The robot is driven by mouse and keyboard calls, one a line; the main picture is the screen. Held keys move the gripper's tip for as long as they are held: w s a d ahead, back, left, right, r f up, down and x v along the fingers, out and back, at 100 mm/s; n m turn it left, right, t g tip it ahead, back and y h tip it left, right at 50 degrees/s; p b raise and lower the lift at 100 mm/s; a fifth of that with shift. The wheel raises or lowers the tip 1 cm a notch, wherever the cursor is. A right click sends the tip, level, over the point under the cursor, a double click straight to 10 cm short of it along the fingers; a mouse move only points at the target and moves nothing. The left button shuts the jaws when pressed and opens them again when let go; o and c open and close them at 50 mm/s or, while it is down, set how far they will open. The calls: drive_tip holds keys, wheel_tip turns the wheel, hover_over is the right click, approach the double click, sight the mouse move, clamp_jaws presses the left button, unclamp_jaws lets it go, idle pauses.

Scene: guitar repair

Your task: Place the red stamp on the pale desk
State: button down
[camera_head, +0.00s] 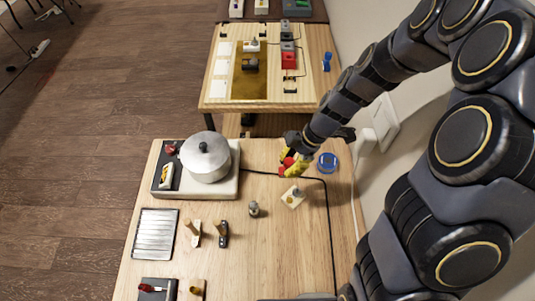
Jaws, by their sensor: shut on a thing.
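My gripper (294,162) is at the right part of the near pale wooden desk (275,250). Its yellow fingers are shut on a small red thing, which looks like the red stamp (288,161); the fingers partly hide it. The stamp appears over the desk top, between the pot and a blue round item. I cannot tell whether it touches the surface. A second light wooden desk (209,92) stands farther back, with a gold-brown panel on it.
A metal pot (206,158) stands on a pale base at the left. A blue round item (327,162) is right of my gripper. A small wooden block (292,198) and a grey bottle-like item (254,209) lie in front. A black cable crosses the desk. The front middle is clear.

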drive_tip(key=w+f, duration=0.2)
drive_tip(key=w, duration=0.1)
drive_tip(key=w+a+f, duration=0.1)
drive_tip(key=w+f, duration=0.2)
drive_tip(key=w, duration=0.1)
drive_tip(key=w+a+f, duration=0.1)
drive_tip(key=w+f, duration=0.2)
drive_tip(key=w, duration=0.1)
drive_tip(key=shift+f, duration=0.25)
drive_tip(key=shift+w+f, duration=0.15)
drive_tip(key=shift+f, duration=1.5)
drive_tip(key=shift+f, duration=0.1)
drive_tip(key=c, duration=1)
unclamp_jaws()
drive_tip(key=shift+f, duration=0.1)
drive_tip(key=shift+o, duration=0.2)
drive_tip(key=shift+d, duration=0.1)
